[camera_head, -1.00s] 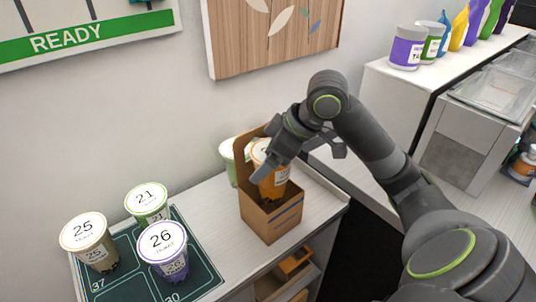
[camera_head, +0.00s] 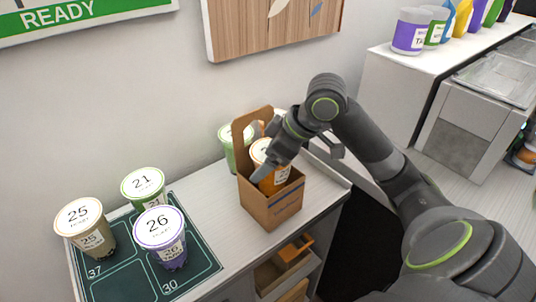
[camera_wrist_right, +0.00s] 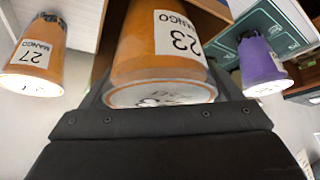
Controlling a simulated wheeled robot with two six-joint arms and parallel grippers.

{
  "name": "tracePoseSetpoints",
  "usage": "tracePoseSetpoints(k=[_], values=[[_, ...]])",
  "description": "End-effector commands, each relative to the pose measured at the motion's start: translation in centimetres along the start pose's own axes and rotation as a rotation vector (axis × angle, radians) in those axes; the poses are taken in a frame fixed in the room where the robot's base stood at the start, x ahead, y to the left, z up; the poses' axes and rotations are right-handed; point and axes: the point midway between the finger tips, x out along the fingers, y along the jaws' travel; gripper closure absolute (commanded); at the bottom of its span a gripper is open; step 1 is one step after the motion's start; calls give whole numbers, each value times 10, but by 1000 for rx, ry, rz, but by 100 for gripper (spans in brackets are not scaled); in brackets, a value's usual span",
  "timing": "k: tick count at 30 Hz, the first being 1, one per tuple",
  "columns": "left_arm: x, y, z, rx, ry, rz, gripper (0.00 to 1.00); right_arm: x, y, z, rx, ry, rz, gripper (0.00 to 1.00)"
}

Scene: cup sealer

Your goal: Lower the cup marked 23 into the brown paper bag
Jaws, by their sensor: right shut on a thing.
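The cup marked 23 (camera_wrist_right: 160,45) is orange with a white lid and a mango label. My right gripper (camera_head: 274,166) is shut on it, and the cup (camera_head: 272,182) is partly inside the brown paper bag (camera_head: 272,210), its lid end above the bag's front edge. The bag stands open on the counter with a tall handle panel at its back. In the right wrist view the cup is close up, with the black gripper body (camera_wrist_right: 160,135) across the bottom of the picture. My left gripper is not in view.
A green cup (camera_head: 228,147) stands just behind the bag. Cups 25 (camera_head: 88,232), 21 (camera_head: 145,190) and 26 (camera_head: 160,240) stand on a dark green mat (camera_head: 120,277) at left. An orange cup marked 27 (camera_wrist_right: 36,58) shows in the wrist view. Bare counter lies left of the bag.

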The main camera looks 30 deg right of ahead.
Motion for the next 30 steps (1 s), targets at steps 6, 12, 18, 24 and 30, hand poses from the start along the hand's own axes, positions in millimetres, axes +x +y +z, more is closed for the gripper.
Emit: tracePoseSetpoints(k=[6, 12, 18, 24, 30], values=[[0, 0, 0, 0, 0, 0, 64, 0, 0, 0, -1, 2, 1, 55], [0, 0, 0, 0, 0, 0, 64, 0, 0, 0, -1, 2, 1, 55], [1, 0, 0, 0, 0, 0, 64, 1, 0, 0, 0, 2, 1, 55], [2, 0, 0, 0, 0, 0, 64, 3, 0, 2, 0, 2, 1, 55], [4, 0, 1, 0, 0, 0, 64, 6, 0, 3, 0, 2, 1, 55]])
